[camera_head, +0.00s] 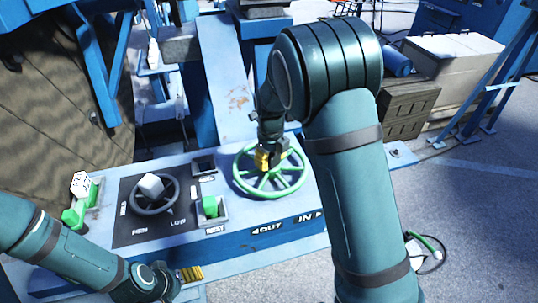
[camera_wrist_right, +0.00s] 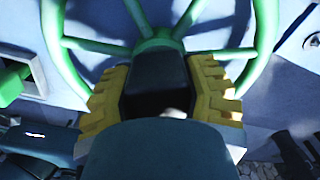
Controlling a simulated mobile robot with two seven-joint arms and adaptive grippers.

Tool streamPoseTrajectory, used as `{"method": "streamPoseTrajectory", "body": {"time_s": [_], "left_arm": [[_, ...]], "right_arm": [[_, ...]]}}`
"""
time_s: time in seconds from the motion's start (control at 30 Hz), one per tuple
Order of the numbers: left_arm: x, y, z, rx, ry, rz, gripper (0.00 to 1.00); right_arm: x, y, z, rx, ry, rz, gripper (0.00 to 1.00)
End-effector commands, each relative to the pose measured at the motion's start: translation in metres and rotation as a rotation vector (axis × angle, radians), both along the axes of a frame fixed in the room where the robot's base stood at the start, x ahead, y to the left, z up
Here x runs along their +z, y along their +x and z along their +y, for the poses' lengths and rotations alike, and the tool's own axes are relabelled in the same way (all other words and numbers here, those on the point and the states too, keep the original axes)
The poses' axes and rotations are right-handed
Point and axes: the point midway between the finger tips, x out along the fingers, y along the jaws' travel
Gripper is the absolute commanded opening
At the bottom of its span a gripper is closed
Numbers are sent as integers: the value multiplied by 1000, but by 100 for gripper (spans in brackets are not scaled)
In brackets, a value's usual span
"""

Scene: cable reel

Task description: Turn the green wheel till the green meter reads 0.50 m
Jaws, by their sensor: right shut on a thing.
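The green wheel (camera_head: 270,169), a spoked handwheel, lies on the right part of a blue console, above the OUT and IN labels. My right gripper (camera_head: 270,158) comes down onto the wheel from above. In the right wrist view, its yellow finger pads (camera_wrist_right: 160,95) are either side of a dark block at the wheel (camera_wrist_right: 150,30); the exact part gripped is hard to tell. My left gripper (camera_head: 190,273) is low at the console's front left, away from the wheel; its finger opening is unclear. I cannot make out a green meter or a reading.
A smaller dark wheel (camera_head: 155,194) with a pale knob sits on a black panel to the left. A green switch (camera_head: 210,206) stands between the wheels. A green lever (camera_head: 75,217) is at the far left.

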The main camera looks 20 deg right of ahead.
Motion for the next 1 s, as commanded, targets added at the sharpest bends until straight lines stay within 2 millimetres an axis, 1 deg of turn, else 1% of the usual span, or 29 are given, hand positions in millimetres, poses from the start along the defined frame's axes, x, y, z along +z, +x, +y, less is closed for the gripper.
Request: {"method": "streamPoseTrajectory", "body": {"time_s": [0.07,0.3,0.5,0.73,1.0], "left_arm": [[5,0,0,-1,0,1,78],[6,0,0,-1,0,1,78],[6,0,0,-1,0,1,78],[6,0,0,-1,0,1,78],[6,0,0,-1,0,1,78]], "right_arm": [[2,1,1,-68,-1,-4,2],[1,1,1,-265,1,-5,2],[1,1,1,-382,1,-4,2],[1,1,1,-459,2,-4,2],[1,1,1,-483,2,-4,2]]}}
